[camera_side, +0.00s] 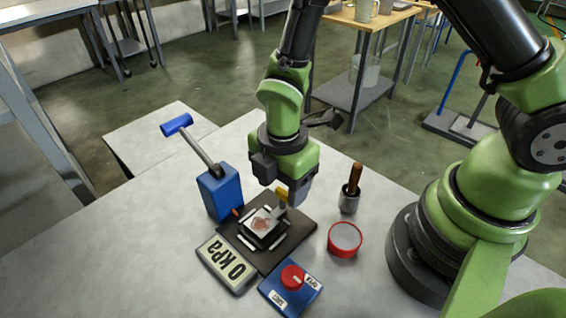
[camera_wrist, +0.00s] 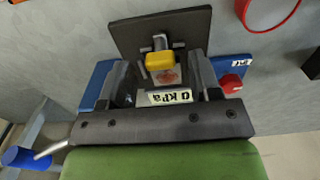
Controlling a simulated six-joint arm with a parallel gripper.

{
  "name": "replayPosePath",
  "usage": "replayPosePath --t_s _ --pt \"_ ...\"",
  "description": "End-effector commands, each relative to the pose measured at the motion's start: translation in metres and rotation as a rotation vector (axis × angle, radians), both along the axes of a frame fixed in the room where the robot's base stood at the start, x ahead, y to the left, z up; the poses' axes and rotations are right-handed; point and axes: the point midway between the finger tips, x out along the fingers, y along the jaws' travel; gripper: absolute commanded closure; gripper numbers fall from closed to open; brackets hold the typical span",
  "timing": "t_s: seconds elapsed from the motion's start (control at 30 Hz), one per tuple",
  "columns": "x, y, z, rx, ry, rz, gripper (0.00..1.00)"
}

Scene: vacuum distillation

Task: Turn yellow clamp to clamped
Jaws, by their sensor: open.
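The yellow clamp (camera_side: 281,194) sits on the edge of the small square fixture on the dark base plate (camera_side: 300,222). In the wrist view the yellow clamp (camera_wrist: 160,61) shows between and just beyond my fingers, beside a window with a reddish patch. My gripper (camera_side: 292,194) points down just over the clamp in the side view and partly hides it. In the wrist view my gripper (camera_wrist: 166,75) is open, with one finger on each side of the clamp. I cannot tell whether the fingers touch it.
A gauge reading 0 kPa (camera_side: 228,264) and a blue box with a red knob (camera_side: 292,276) lie in front of the plate. A blue pump with a lever (camera_side: 220,192) stands left. A red-rimmed dish (camera_side: 345,240) and a mortar with pestle (camera_side: 349,200) stand right.

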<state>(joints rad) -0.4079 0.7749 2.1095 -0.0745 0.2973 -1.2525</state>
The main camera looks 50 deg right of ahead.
Motion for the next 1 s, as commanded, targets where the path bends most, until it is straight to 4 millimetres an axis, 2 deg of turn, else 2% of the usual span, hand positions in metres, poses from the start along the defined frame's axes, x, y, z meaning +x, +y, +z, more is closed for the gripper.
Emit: replayPosePath --t_s 0.3,0.5,0.9,1.0 --pt "0.001 0.0 0.059 0.003 -0.008 0.001 0.43" --pt "0.0 0.0 0.084 0.002 -0.004 0.001 0.43" --pt "0.0 0.0 0.09 0.0 -0.001 0.0 0.43" --pt "0.0 -0.003 0.097 0.011 -0.017 -0.052 0.43"
